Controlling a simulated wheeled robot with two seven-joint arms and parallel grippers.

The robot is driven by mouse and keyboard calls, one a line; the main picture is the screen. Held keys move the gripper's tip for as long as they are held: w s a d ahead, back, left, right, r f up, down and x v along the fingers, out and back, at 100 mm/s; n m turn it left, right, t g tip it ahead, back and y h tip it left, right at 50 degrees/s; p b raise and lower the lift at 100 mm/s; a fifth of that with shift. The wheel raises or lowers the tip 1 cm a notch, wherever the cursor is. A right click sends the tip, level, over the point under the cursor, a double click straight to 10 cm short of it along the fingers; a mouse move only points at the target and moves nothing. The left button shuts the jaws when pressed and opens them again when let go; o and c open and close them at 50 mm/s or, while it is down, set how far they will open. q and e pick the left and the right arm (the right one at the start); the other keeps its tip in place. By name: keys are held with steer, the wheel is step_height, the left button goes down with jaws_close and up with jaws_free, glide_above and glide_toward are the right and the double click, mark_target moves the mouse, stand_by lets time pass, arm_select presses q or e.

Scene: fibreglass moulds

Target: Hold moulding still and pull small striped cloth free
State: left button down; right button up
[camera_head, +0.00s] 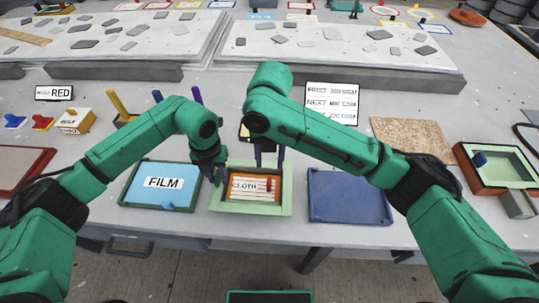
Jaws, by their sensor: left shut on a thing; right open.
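The moulding (285,202) is a pale green, shallow square frame lying near the front edge of the table. Inside it lies a small striped cloth (247,194), white and orange, with the word CLOTH on it and a small red piece at its right. My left gripper (216,178) is at the moulding's left wall and is shut on it; the fingertips are partly hidden. My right gripper (269,163) is open, pointing down above the moulding's far side, with its fingers apart. I cannot tell whether it touches anything.
A green tray marked FILM (131,193) is close on the left, and a blue tray (348,213) is on the right. Low slabs stand behind.

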mark_target(269, 180)
step_height(269, 180, down, 11)
steer(key=shift+a, duration=0.1)
steer(key=shift+c, duration=0.3)
jaws_close()
arm_select(q)
steer(key=shift+a+f, duration=0.1)
arm_select(e)
steer(key=shift+r, duration=2.6)
steer(key=shift+r, duration=2.5)
